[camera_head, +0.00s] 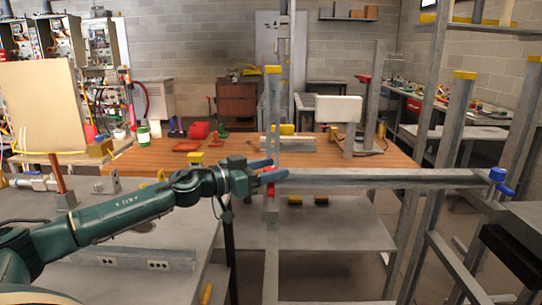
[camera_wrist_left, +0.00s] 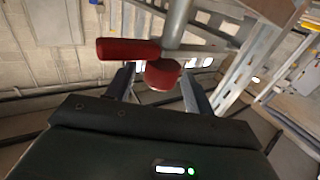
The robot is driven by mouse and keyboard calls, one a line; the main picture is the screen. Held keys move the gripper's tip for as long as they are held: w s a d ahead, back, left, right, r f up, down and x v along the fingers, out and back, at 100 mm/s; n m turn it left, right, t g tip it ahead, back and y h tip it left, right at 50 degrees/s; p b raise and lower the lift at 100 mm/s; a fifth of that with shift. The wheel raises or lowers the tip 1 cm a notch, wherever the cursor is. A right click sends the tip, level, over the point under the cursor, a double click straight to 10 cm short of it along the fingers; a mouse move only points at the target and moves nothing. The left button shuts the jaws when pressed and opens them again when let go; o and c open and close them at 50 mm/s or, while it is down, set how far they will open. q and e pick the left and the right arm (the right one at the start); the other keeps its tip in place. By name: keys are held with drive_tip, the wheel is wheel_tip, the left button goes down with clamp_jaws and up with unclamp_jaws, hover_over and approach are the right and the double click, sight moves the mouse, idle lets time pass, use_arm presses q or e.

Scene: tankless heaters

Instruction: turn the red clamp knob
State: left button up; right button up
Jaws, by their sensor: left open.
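The red clamp knob (camera_wrist_left: 163,74) has a round red body, with a red bar-shaped handle (camera_wrist_left: 128,48) reaching to the left in the left wrist view. In the head view, a small red part of it (camera_head: 271,189) shows at the metal post, partly hidden by my gripper. My left gripper (camera_head: 272,170) is open at the post, its blue-grey fingers pointing right. In the left wrist view my left gripper (camera_wrist_left: 157,86) has one finger on each side of the round part. I cannot tell whether either finger touches it. My right gripper is not in view.
A horizontal metal beam (camera_head: 385,178) runs right from the post (camera_head: 272,110) to a blue clamp (camera_head: 498,178). A wooden bench (camera_head: 240,157) with red tools stands behind. A grey table (camera_head: 140,265) lies below my left arm. Metal uprights crowd the right.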

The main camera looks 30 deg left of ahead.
use_arm(q)
drive_tip(key=shift+w+d, duration=0.15)
drive_tip(key=shift+w, duration=0.1)
drive_tip(key=c, duration=1)
